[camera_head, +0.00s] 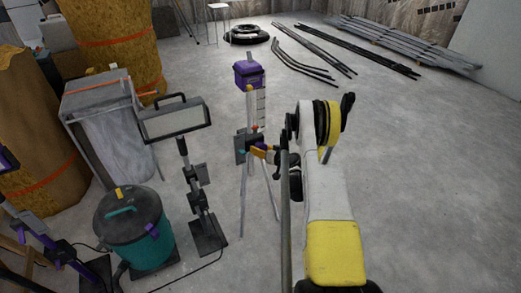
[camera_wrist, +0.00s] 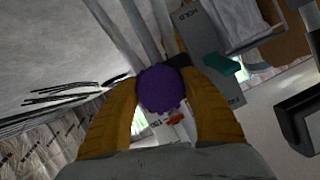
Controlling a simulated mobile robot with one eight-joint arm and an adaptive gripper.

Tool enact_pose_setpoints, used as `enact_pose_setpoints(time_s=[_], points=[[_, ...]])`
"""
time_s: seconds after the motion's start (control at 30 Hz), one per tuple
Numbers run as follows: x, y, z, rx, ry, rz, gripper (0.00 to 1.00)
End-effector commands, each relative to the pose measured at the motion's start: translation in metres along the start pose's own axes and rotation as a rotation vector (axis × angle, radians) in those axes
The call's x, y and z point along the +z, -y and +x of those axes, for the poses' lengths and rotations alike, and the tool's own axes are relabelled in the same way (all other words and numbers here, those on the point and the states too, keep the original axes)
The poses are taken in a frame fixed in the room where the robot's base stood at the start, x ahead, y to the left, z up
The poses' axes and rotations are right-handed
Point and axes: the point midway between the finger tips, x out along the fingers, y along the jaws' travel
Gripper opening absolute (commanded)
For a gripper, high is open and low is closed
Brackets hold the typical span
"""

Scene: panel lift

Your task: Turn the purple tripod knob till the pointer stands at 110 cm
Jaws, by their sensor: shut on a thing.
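The tripod (camera_head: 245,200) stands upright left of my arm in the head view, with a purple box on top and a white scale strip (camera_head: 261,106) below it. The purple knob (camera_wrist: 162,88) is round and sits between the two orange-yellow fingers of my gripper (camera_wrist: 161,96) in the wrist view. The fingers touch it on both sides and are shut on it. In the head view my gripper (camera_head: 262,152) reaches the tripod's grey bracket, and the knob is largely hidden there. A red mark (camera_wrist: 175,119) shows on a white strip behind the knob. The scale reading is too small to tell.
A grey plate marked HOLD (camera_wrist: 200,25) with a teal lever (camera_wrist: 222,64) is beside the knob. A work lamp (camera_head: 174,120) on a stand and a teal vacuum (camera_head: 135,232) stand left of the tripod. The floor right of my arm is clear.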

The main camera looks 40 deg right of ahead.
Motion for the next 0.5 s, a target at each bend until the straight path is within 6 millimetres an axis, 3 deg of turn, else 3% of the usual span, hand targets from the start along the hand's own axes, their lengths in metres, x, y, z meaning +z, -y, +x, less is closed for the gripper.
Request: enact_pose_setpoints(time_s=[0.5], points=[[-0.0007, 0.0001, 0.0001, -0.174, -0.002, 0.422, 0.21]])
